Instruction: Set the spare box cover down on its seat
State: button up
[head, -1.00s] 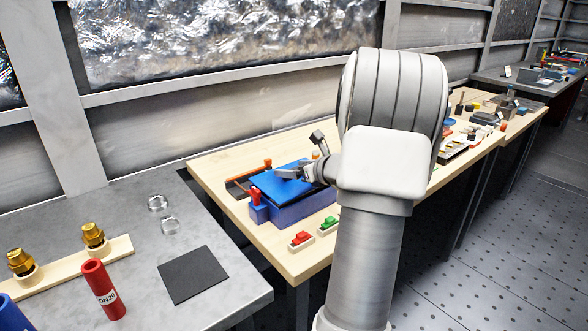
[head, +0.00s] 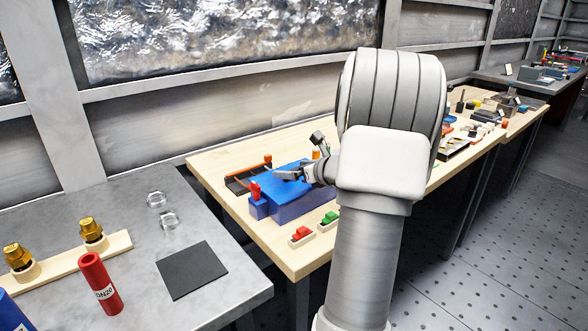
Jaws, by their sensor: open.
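The blue box (head: 303,207) stands on the wooden bench, left of my arm. A brighter blue flat surface, which looks like the box cover (head: 267,178), lies at the top of the box, partly behind my gripper. I cannot tell from this distance whether it is fully flush with the rim. My gripper (head: 280,174) is open, low over the top of the box. The fingers are small in the view, and any contact with the cover is unclear. My arm hides the bench to the right of the box.
A red part (head: 255,191) stands at the box's left end. A dark tray with an orange bar (head: 267,160) lies behind. Red (head: 301,235) and green (head: 330,218) button blocks sit in front. The grey table (head: 130,225) holds brass fittings, a red cylinder (head: 101,284) and a black mat (head: 192,269).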

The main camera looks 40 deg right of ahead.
jog(key=p+v, duration=0.3)
jog(key=v, duration=1.4)
jog(key=shift+s, duration=0.2)
jog(key=shift+a+r, duration=0.1)
jog(key=shift+r, duration=0.05)
